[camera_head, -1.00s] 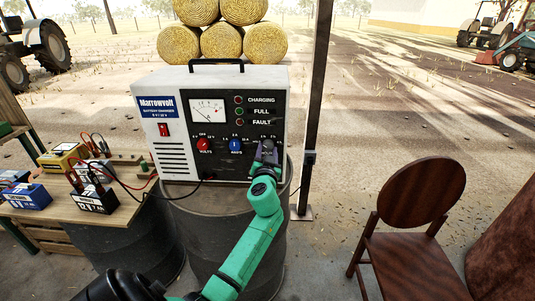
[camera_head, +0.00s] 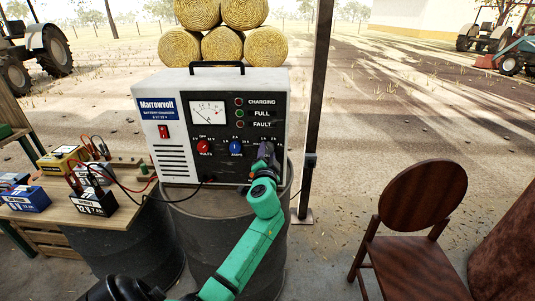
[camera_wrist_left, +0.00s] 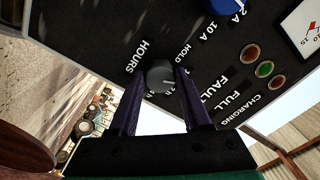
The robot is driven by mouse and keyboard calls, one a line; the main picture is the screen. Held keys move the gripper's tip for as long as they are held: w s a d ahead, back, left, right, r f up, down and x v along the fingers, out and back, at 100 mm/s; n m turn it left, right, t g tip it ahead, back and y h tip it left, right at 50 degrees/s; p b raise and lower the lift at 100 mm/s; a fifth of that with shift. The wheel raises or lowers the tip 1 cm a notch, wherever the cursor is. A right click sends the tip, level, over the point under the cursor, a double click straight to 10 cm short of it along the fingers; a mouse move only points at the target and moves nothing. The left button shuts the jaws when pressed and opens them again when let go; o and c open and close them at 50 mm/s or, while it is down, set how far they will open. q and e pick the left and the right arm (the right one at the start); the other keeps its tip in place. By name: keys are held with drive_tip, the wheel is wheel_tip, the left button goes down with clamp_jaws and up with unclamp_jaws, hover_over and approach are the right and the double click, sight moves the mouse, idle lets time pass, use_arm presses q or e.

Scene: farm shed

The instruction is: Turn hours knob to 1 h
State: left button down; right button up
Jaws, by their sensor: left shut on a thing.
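The battery charger (camera_head: 173,96) stands upright on a dark drum, its black panel facing me. The panel has a red VOLTS knob (camera_head: 204,146), a blue AMPS knob (camera_head: 236,147) and, at the right, the HOURS knob, which my left gripper hides in the head view. In the left wrist view the grey round HOURS knob (camera_wrist_left: 160,75) sits between the two purple fingers of my left gripper (camera_wrist_left: 160,88), shut on it. A pale mark shows on the knob's face; the scale numbers near it are partly hidden. My right gripper is out of view.
A wooden bench (camera_head: 133,209) with several batteries and cables is at the left. The drum (camera_head: 213,235) supports the charger. A metal post (camera_head: 316,110) and a wooden chair (camera_head: 415,225) are at the right.

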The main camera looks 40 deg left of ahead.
use_arm(q)
drive_tip(key=shift+f, duration=0.1)
drive_tip(key=shift+c, duration=1.8)
unclamp_jaws()
drive_tip(key=b+v, duration=0.3)
drive_tip(key=v, duration=1.1)
drive_tip(key=shift+s+d, duration=0.2)
drive_tip(key=shift+d, duration=0.05)
